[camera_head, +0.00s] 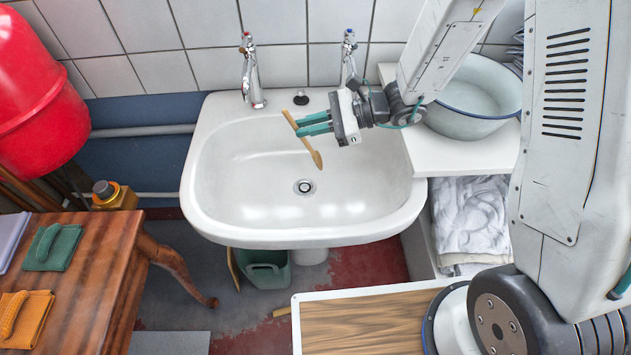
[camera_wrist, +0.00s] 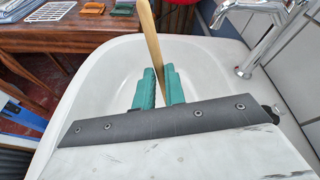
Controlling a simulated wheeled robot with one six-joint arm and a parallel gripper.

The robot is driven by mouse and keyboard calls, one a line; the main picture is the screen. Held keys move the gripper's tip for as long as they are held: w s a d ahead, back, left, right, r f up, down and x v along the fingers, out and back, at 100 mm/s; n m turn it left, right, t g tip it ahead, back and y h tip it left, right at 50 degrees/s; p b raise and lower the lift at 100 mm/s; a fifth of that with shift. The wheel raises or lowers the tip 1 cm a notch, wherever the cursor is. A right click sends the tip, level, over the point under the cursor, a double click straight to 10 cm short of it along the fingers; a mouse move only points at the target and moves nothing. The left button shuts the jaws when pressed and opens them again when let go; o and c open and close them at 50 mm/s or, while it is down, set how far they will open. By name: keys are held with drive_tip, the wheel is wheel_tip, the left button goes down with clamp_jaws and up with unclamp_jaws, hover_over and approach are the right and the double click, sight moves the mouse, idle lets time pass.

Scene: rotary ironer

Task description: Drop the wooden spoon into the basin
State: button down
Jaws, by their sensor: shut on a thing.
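The wooden spoon (camera_head: 306,143) is held in the green fingers of my gripper (camera_head: 312,124), gripped along its handle. It is tilted, with its bowl end pointing down and to the right, over the basin. The white basin (camera_head: 250,180) is the wall sink with a drain in its middle; no other thing shows inside it. In the wrist view the spoon's handle (camera_wrist: 150,38) rises between the fingertips (camera_wrist: 157,88), with the basin (camera_wrist: 106,85) around and below them. The spoon's lower end is hidden there.
Two chrome taps (camera_head: 252,72) stand at the basin's back edge. An enamel bowl (camera_head: 474,97) sits on the ledge at right.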

drive_tip(key=shift+f, duration=0.55)
drive_tip(key=c, duration=1.4)
unclamp_jaws()
